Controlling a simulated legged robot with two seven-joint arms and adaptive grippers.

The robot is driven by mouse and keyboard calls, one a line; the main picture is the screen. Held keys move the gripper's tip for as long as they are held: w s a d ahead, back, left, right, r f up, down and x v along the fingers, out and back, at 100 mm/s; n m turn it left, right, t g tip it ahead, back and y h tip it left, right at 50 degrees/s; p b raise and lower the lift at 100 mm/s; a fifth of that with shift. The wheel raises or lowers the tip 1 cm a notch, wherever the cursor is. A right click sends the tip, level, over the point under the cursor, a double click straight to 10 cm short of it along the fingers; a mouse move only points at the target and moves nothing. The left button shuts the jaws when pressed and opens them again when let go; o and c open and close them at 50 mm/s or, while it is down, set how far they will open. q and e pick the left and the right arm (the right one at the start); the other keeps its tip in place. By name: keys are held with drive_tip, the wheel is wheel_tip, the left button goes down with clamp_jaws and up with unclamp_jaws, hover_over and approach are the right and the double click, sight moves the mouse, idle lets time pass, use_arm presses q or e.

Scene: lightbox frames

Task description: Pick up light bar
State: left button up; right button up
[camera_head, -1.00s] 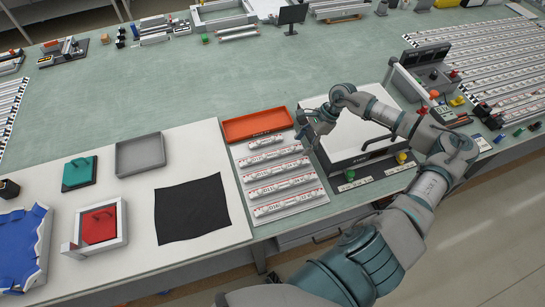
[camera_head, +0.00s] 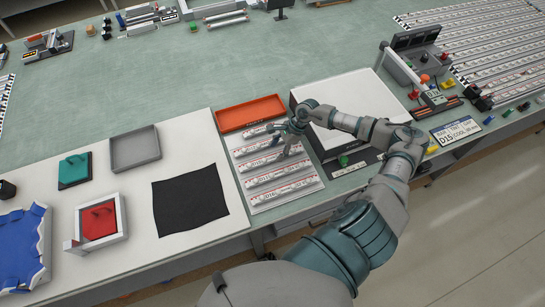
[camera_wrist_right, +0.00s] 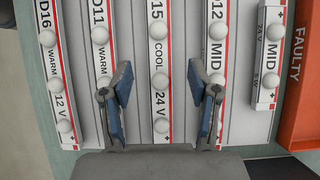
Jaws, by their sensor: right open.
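Several white light bars with red edge stripes and round domes lie side by side on a white rack (camera_head: 312,187). In the right wrist view their labels read D16 WARM (camera_wrist_right: 55,70), D11 WARM (camera_wrist_right: 104,60), D15 COOL 24 V (camera_wrist_right: 159,65) and D12 MID (camera_wrist_right: 214,60), with a shorter bar (camera_wrist_right: 268,55) at the right. My right gripper (camera_wrist_right: 160,105) is open and empty, its blue-padded fingers apart on either side of the D15 bar. In the head view my right gripper (camera_head: 284,139) is over the rack and partly covers the bars. My left gripper is out of view.
An orange FAULTY tray (camera_head: 250,112) lies behind the rack, with a white-topped box (camera_head: 350,95) to its right. A label card (camera_head: 455,131) at the right reads D15 COOL.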

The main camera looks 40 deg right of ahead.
sight(272, 156)
drive_tip(key=p+x, duration=0.1)
drive_tip(key=x, duration=0.3)
drive_tip(key=shift+r, duration=0.1)
drive_tip(key=shift+w+a, duration=0.15)
drive_tip(key=shift+a, duration=0.25)
drive_tip(key=shift+c, duration=1.2)
drive_tip(key=shift+d, duration=0.1)
drive_tip(key=c, duration=0.8)
drive_tip(key=shift+d, duration=0.1)
clamp_jaws()
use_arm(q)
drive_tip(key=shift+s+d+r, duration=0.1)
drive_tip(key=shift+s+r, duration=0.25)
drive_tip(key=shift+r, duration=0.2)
use_arm(e)
drive_tip(key=shift+d+f, duration=0.15)
drive_tip(key=shift+f, duration=0.05)
drive_tip(key=shift+r, duration=0.1)
